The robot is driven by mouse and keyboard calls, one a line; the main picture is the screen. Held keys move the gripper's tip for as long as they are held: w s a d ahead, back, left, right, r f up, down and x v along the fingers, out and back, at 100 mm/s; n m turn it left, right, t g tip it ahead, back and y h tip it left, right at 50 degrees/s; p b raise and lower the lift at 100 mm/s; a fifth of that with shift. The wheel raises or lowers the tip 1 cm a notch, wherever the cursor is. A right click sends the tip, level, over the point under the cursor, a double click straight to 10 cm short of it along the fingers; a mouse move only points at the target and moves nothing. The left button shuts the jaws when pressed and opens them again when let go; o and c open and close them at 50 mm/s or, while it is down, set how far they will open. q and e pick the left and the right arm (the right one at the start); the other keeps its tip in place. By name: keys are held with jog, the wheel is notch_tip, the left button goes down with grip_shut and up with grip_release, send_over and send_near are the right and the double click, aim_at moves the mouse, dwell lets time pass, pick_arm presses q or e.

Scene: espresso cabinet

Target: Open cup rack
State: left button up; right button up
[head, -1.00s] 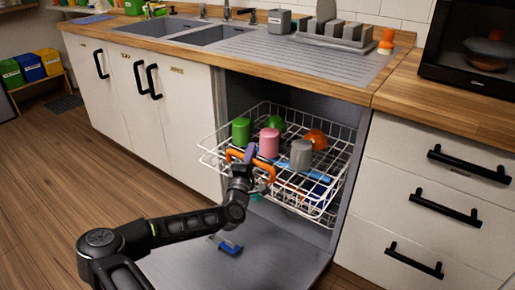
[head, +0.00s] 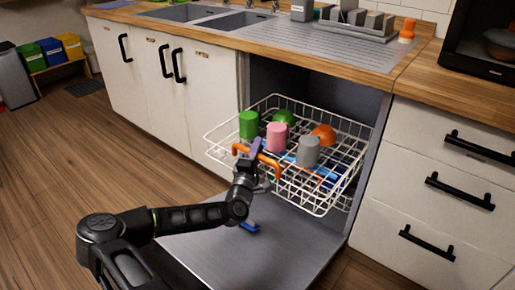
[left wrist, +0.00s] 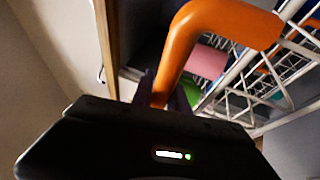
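The cup rack (head: 222,152) is a white wire basket, slid partly out of the cabinet over a lowered door (head: 265,250). It holds a green cup (head: 249,125), a pink cup (head: 276,137), a grey cup (head: 308,151) and an orange cup (head: 324,133). An orange handle (head: 268,163) is on its front; the handle (left wrist: 185,38) looms large in the left wrist view. My left gripper (head: 253,152) is at the handle's left part, its purple-tinted fingers closed around it. In the left wrist view the fingers (left wrist: 163,92) are partly hidden by the gripper body. My right gripper is out of view.
A small blue object (head: 250,227) lies at the door's left part. White drawers (head: 440,190) with black handles stand at right, white cupboards (head: 150,70) at left. A sink (head: 235,20) is above. Open wooden floor (head: 90,150) lies at left.

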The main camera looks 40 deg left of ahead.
pick_arm(q)
jog(key=o, duration=0.4)
jog(key=p+v, duration=0.1)
jog(key=v, duration=0.6)
jog(key=shift+s+d, duration=0.2)
jog(key=shift+s, duration=0.15)
jog(key=shift+f, duration=0.2)
